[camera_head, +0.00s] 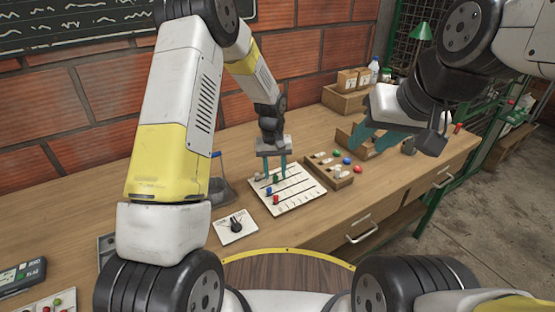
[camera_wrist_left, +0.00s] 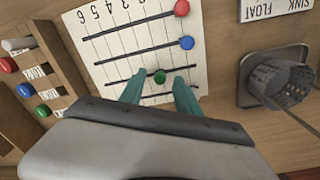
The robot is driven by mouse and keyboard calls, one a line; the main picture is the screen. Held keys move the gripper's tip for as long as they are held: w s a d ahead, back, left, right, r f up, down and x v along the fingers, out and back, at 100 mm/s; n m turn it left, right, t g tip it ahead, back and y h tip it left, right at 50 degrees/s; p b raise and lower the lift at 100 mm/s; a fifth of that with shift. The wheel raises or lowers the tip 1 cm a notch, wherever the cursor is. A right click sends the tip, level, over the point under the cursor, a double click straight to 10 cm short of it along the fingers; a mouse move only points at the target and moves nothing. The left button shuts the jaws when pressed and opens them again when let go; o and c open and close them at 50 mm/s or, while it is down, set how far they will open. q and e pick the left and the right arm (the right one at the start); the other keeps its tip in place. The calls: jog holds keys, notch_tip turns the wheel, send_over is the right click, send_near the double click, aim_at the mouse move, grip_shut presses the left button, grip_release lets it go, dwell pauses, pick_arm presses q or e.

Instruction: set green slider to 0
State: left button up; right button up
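The white slider panel (camera_head: 300,188) lies on the workbench with dark parallel slots and printed numbers, and it fills the middle of the left wrist view (camera_wrist_left: 108,72). The green slider (camera_wrist_left: 160,77) sits in its slot a little left of the slot's right end in that view. The blue slider (camera_wrist_left: 186,42) and red slider (camera_wrist_left: 182,8) are at the right ends of theirs. My left gripper (camera_head: 275,172) is open, its teal fingers on either side of the green slider (camera_wrist_left: 158,92); contact cannot be told. My right gripper (camera_head: 374,139) is open and empty above the bench's right part.
A wooden tray (camera_head: 341,182) with coloured pieces stands right of the panel. A dial plate (camera_head: 234,227) lies to its front left. A metal holder (camera_head: 219,190) stands left of the panel. Boxes and bottles are at the back right.

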pick_arm(q)
jog(key=shift+f, duration=0.35)
grip_shut()
dwell(1.2)
